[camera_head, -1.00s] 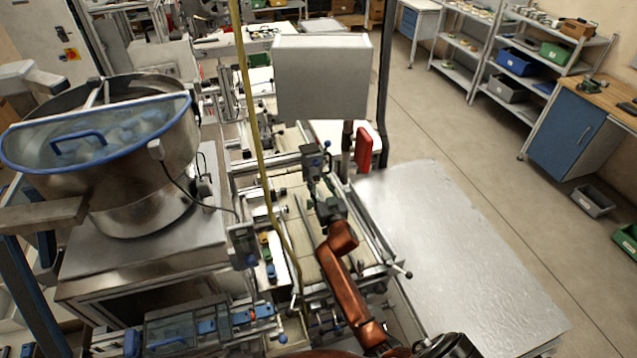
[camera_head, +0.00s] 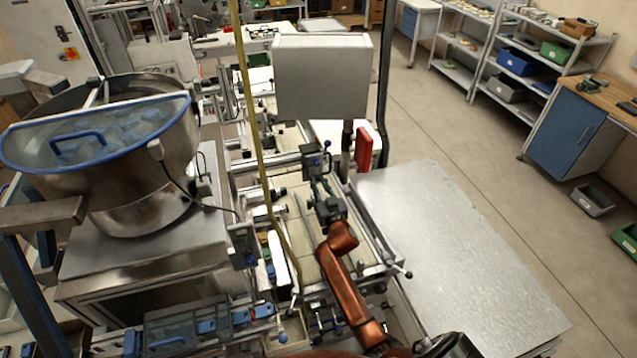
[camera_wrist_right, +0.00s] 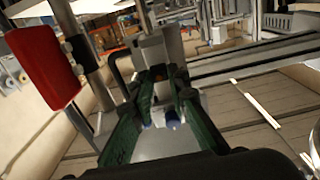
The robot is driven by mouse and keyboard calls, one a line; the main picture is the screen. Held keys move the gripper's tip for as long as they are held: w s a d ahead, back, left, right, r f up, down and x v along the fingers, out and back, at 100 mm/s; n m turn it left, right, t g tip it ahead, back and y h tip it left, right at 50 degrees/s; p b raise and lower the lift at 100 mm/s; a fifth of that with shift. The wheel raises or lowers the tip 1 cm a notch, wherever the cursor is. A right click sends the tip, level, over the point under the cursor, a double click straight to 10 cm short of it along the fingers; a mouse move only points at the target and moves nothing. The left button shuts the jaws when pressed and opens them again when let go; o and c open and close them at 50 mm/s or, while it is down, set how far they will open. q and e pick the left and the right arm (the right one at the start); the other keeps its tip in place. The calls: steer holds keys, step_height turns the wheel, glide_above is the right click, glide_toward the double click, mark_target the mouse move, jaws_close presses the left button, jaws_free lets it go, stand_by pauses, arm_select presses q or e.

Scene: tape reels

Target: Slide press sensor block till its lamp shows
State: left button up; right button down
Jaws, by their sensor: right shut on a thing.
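The sensor block (camera_head: 312,156) is a small dark blue-grey block on the rail side of the machine in the middle of the head view. My right gripper (camera_head: 318,172) reaches it from the near side and is shut on it. In the right wrist view, the green fingers of my right gripper (camera_wrist_right: 165,98) lie on either side of the block, which they largely hide. A small dim orange spot shows near the fingertips; I cannot tell whether it is a lit lamp. My left gripper is not in view.
A red box (camera_head: 364,147) on a post stands close right of the gripper, also large in the right wrist view (camera_wrist_right: 42,68). A grey panel (camera_head: 322,78) hangs beyond it. A yellow hose (camera_head: 259,150) runs along the left. A bare metal plate (camera_head: 450,250) lies to the right.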

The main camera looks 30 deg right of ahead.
step_height(320, 180, down, 2)
steer(key=shift+s+f+b, duration=0.1)
steer(key=shift+b, duration=0.55)
steer(key=c, duration=1.8)
jaws_free()
steer(key=shift+c, duration=0.2)
steer(key=v, duration=1.2)
